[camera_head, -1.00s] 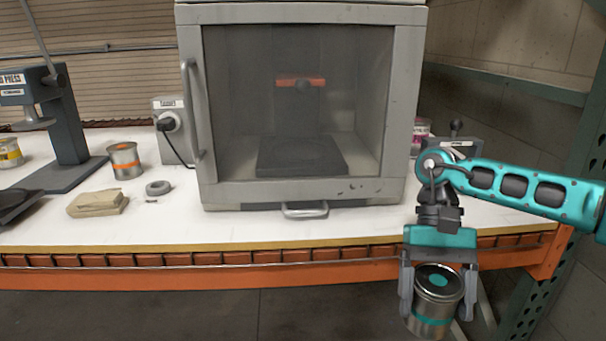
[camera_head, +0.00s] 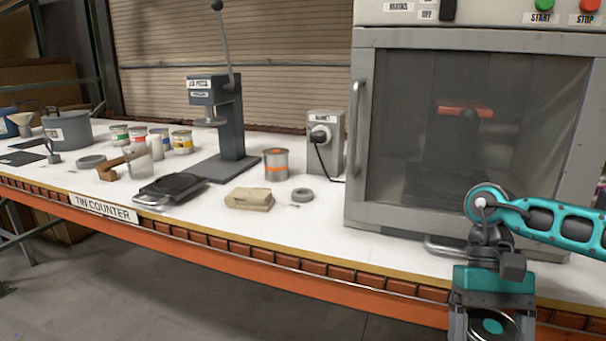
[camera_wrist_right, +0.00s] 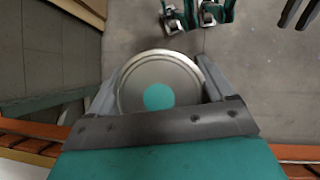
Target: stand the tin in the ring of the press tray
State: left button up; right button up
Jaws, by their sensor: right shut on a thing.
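My right gripper (camera_head: 489,322) is at the lower right of the head view, in front of the counter edge. It is shut on a metal tin (camera_head: 490,326) with a teal dot on its lid, partly cut off by the picture's bottom edge. In the right wrist view the tin (camera_wrist_right: 159,97) sits between both fingers, its round lid facing the camera. The press tray (camera_head: 171,187), dark with a round ring shape and a front handle, lies on the counter left of centre, far from the tin. The lid press (camera_head: 228,125) stands behind it. My left gripper is not in view.
An orange-banded tin (camera_head: 276,165), a folded tan cloth (camera_head: 250,199) and a grey roll (camera_head: 303,195) lie right of the tray. A large glass-fronted cabinet (camera_head: 362,209) stands at right. Several tins, a pot (camera_head: 68,130) and a brown wooden object (camera_head: 122,163) are at left.

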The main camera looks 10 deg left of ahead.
aim_at(175, 183)
jog(key=u, duration=0.9)
jog(key=i+j+u, duration=0.15)
jog(key=j+u, duration=0.2)
jog(key=i+j, duration=0.15)
jog(key=j, duration=0.2)
jog(key=i+j, duration=0.2)
jog(key=j, duration=0.15)
jog(key=i+j, duration=0.15)
jog(key=j, duration=0.25)
